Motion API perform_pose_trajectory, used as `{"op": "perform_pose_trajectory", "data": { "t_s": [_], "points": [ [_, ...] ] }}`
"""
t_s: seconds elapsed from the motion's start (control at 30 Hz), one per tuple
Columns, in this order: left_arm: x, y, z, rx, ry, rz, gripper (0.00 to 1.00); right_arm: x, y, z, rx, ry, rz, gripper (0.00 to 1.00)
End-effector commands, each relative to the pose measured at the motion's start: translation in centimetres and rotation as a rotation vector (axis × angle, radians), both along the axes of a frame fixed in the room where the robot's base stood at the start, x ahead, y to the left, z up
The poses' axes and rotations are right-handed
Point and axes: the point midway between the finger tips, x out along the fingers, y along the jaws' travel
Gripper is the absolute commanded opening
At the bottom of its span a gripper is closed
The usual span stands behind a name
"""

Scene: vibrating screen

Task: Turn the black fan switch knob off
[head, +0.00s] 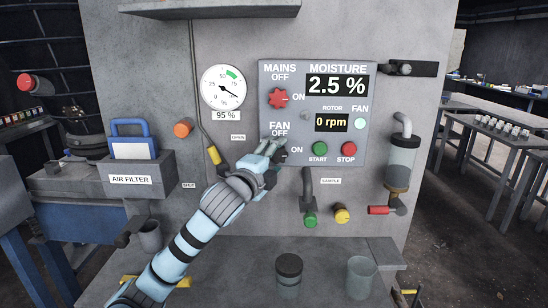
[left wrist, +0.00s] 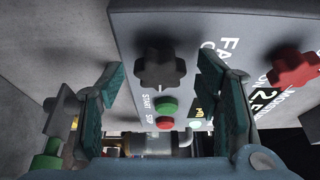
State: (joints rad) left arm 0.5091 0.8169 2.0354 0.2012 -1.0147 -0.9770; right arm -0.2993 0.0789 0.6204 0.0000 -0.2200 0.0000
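The black fan switch knob (left wrist: 160,57) is a lobed knob on the grey control panel (head: 348,82). My left gripper (head: 271,146) is at the panel's lower left and hides most of the knob in the head view. In the left wrist view my left gripper (left wrist: 160,78) is open, with its two green-padded fingers apart and the knob between them, towards the tips. I cannot tell whether either finger touches it. My right gripper is not in view.
The red mains knob (head: 278,99) is above the fan knob. The green start button (head: 320,149) and red stop button (head: 348,149) are to the right. The rotor display (head: 331,122) reads 0 rpm. A yellow-handled lever (head: 214,155) is left of the gripper.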

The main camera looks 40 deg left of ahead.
Motion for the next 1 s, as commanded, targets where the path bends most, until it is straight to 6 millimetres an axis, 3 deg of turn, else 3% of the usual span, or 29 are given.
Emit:
{"op": "perform_pose_trajectory", "data": {
  "t_s": [0.03,0.23,0.63,1.0],
  "points": [
    [0.0,0.0,0.0,0.000,0.000,0.000,0.46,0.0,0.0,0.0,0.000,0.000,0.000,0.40],
    [0.0,0.0,0.0,-0.001,0.001,0.000,0.14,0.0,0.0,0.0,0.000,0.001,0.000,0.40],
    [0.0,0.0,-0.3,-0.051,-0.036,0.000,0.14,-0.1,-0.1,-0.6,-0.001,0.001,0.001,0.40],
    [0.0,0.0,-0.8,-0.265,-0.198,0.001,0.14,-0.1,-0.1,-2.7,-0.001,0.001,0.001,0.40]
  ]
}}
